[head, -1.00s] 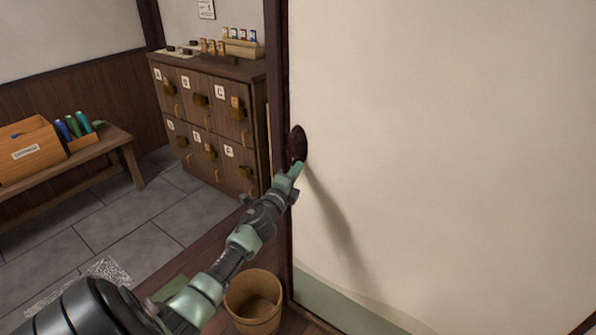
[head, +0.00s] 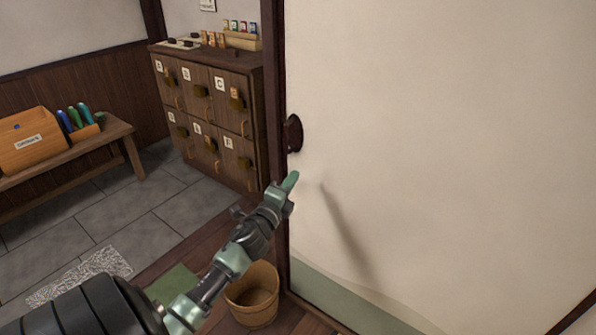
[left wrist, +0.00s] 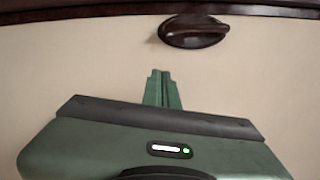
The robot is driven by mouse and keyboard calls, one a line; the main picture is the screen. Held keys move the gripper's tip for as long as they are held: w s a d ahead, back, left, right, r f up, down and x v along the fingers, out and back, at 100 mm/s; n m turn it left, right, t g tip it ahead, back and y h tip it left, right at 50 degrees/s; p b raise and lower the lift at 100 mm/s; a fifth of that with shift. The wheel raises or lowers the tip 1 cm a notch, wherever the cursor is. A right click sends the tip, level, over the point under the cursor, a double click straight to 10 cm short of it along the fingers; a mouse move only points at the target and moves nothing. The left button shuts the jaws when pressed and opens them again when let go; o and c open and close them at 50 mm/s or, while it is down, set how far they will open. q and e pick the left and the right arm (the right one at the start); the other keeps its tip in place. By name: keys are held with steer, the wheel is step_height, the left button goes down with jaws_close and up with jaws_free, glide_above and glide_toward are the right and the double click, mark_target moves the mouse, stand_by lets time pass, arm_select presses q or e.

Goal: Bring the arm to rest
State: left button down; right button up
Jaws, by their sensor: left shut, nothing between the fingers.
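My left arm reaches in from the lower left of the head view. Its gripper (head: 289,182) is shut and empty, in front of the pale sliding door (head: 440,150), a little below the dark door pull (head: 293,134). In the left wrist view the two green fingers (left wrist: 162,88) lie together, and the dark pull (left wrist: 193,31) is beyond them, apart from the tips. My right gripper is in neither view.
A wooden bucket (head: 252,296) stands on the floor under my left forearm. A locker cabinet (head: 205,112) stands beyond the door's edge. A bench (head: 75,155) with a wooden box (head: 32,143) is at the left. Grey tiled floor (head: 130,222) between them is clear.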

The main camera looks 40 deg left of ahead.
arm_select(q)
steer(key=s+d+f+n+g+h+p, duration=0.1)
steer(key=s+d+f+n+g, duration=0.4)
steer(key=f, duration=0.8)
steer(key=s+d+f+g+h, duration=0.1)
steer(key=s+d+f, duration=0.1)
steer(key=s+f, duration=0.75)
steer(key=s+d+f+n+g+h+p, duration=0.1)
steer(key=s+d+f+n+g, duration=0.25)
steer(key=f, duration=1.25)
steer(key=s+d+f+n+g, duration=0.2)
steer(key=s+d+f, duration=0.3)
steer(key=s, duration=0.5)
steer(key=s+d+f+n+g+h+p, duration=0.1)
steer(key=s+d+f+g, duration=0.2)
steer(key=s, duration=0.8)
steer(key=s+d+f+n+g+h, duration=0.1)
steer(key=s+d+f+n+g, duration=0.1)
steer(key=s+d+f, duration=0.5)
steer(key=s, duration=0.3)
steer(key=shift+s+d+n+p, duration=0.2)
steer(key=shift+s+n+p, duration=0.15)
steer(key=shift+s+p, duration=0.05)
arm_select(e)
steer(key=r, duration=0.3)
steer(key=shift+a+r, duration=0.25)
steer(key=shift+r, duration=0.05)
arm_select(q)
steer(key=shift+f, duration=0.1)
